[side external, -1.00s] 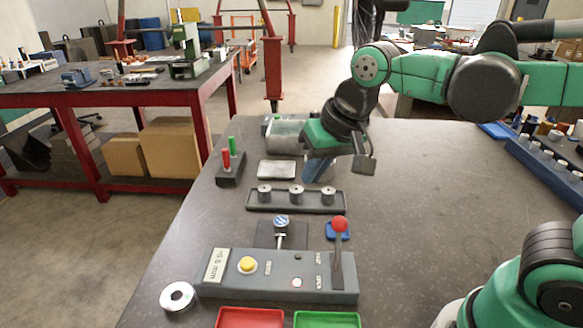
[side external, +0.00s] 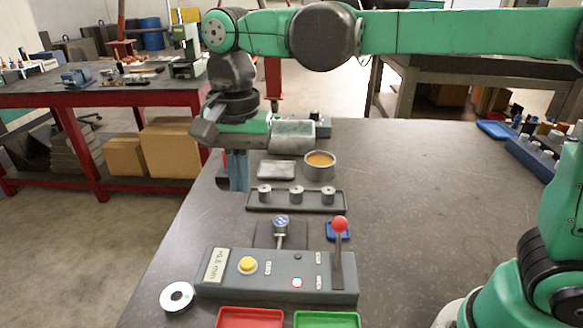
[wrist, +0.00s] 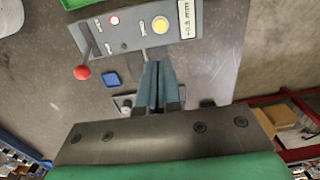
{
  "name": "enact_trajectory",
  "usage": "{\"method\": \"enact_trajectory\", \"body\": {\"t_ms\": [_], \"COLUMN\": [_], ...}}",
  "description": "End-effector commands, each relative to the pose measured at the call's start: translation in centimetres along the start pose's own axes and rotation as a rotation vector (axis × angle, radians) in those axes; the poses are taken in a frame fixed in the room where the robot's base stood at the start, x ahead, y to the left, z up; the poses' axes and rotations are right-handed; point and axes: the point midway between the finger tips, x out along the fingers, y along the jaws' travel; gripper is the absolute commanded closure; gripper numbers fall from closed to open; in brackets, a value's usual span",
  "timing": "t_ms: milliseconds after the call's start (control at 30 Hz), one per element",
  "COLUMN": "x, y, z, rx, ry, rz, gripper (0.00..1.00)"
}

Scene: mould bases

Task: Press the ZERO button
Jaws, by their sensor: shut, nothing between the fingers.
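A grey control box (side external: 211,290) stands at the front of the table. It carries a yellow round button (side external: 247,265), with a small label beside it too small to read surely. A plate at its left end reads about +0.6 mm. In the wrist view the yellow button (wrist: 160,24) is near the top, beyond my fingertips. My gripper (side external: 238,187) is shut and empty, pointing down behind and left of the box, well apart from the button. Its blue fingers (wrist: 157,66) are together in the wrist view.
Red (side external: 249,312) and green (side external: 327,314) bins sit in front.

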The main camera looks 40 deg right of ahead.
Motion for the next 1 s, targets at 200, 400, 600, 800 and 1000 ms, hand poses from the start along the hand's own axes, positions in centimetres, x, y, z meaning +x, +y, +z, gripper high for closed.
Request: {"method": "enact_trajectory", "body": {"t_ms": [200, 400, 600, 800, 1000], "x": [1.9, 5.8, 9.7, 12.6, 13.8], "y": [0.0, 0.0, 0.0, 0.0, 0.0], "z": [0.0, 0.0, 0.0, 0.0, 0.0], "rx": [-0.001, -0.001, -0.001, 0.0, 0.0], "ry": [0.0, 0.0, 0.001, 0.003, 0.004], "rz": [-0.001, -0.001, -0.001, -0.002, -0.002], "gripper": [1.0, 1.0, 1.0, 1.0, 1.0]}}
